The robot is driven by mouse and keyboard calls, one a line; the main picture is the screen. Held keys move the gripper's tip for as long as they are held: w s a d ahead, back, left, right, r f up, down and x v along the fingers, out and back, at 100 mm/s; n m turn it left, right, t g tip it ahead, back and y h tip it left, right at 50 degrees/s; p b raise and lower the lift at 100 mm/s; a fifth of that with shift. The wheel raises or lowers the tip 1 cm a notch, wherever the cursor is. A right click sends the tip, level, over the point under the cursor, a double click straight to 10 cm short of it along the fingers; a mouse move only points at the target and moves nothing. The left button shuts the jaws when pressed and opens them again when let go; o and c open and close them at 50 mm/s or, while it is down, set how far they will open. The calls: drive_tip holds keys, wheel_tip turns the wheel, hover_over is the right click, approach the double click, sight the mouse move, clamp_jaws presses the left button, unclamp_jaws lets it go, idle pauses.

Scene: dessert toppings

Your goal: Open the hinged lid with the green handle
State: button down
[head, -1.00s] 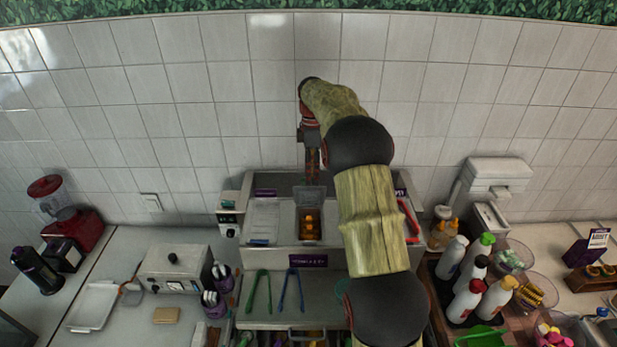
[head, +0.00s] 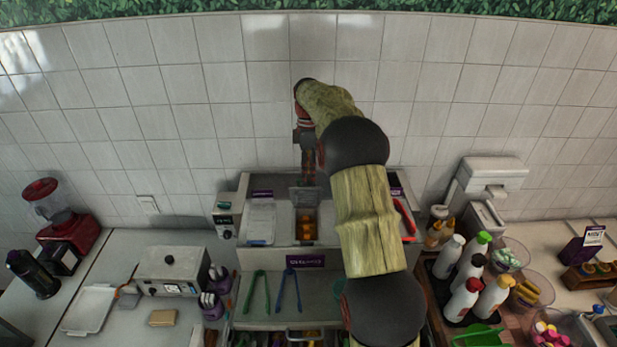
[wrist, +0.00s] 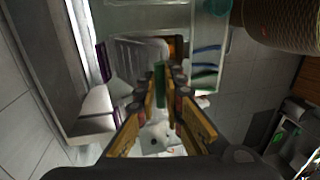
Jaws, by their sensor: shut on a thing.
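The hinged lid (head: 306,197) is a clear panel at the middle bin of the steel topping station. It stands raised at the bin's back, and the orange contents (head: 306,224) show in front of it. My gripper (head: 308,178) is above and behind the bin, at the lid's upper edge. In the wrist view my gripper (wrist: 168,88) has its fingers close together around the green handle (wrist: 159,77). The handle is hidden in the head view, and part of the lid is hard to make out.
A closed clear lid (head: 261,220) lies left of the middle bin. A red handle (head: 405,217) shows at the right bin. Green tongs (head: 258,292) and blue tongs (head: 289,290) lie on the front shelf. The tiled wall is close behind my gripper.

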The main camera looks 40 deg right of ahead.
drive_tip(key=shift+f, duration=0.1)
drive_tip(key=c, duration=1.8)
unclamp_jaws()
drive_tip(key=shift+o, duration=0.2)
wheel_tip(320, 180, up, 12)
drive_tip(key=w+d, duration=0.1)
drive_tip(key=w, duration=0.1)
drive_tip(key=shift+d, duration=0.2)
drive_tip(key=shift+f, duration=0.1)
drive_tip(key=shift+c, duration=0.4)
